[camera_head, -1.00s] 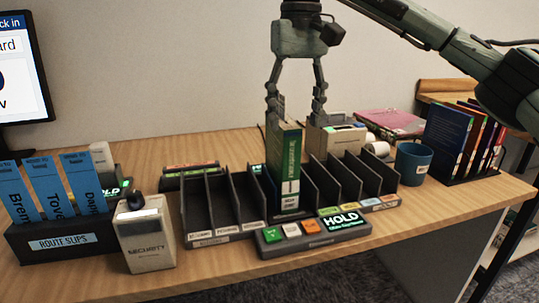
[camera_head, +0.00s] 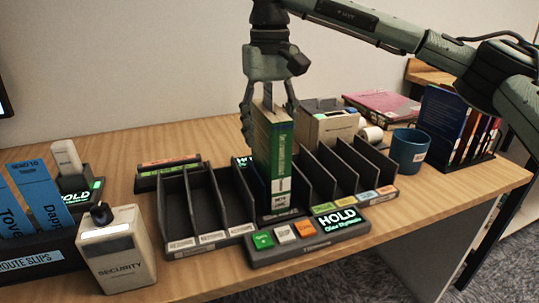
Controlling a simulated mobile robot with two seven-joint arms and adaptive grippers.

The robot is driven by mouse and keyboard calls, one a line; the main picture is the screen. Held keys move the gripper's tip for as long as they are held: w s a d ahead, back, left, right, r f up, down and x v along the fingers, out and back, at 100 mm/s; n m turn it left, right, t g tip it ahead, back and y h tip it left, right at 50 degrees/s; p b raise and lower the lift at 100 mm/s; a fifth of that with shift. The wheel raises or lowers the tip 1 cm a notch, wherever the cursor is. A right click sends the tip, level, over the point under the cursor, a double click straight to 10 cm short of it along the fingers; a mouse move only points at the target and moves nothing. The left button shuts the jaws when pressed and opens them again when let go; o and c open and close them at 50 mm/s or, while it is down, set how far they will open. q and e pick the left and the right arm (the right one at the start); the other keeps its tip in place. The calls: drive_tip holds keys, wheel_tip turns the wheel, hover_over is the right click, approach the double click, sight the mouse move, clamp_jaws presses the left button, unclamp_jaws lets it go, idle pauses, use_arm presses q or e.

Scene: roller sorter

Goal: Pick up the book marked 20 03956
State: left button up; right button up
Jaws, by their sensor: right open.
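A thick green book (camera_head: 281,150) stands upright in a middle slot of the dark roller sorter (camera_head: 207,245), with a white label low on its spine. The label is too small to read, so I cannot tell whether it is 20 03956. My right gripper (camera_head: 269,118) points down over the book's top, open, with one finger on either side of it. I cannot tell whether either finger touches the cover. More books (camera_head: 443,125) stand in a rack at the right, their markings unreadable. My left gripper is not in view.
A button panel (camera_head: 308,244) with a lit HOLD sign fronts the sorter. A security box (camera_head: 117,255) and route slips holder (camera_head: 30,264) are at left.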

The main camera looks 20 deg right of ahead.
drive_tip(key=shift+f, duration=0.1)
clamp_jaws()
idle(0.3)
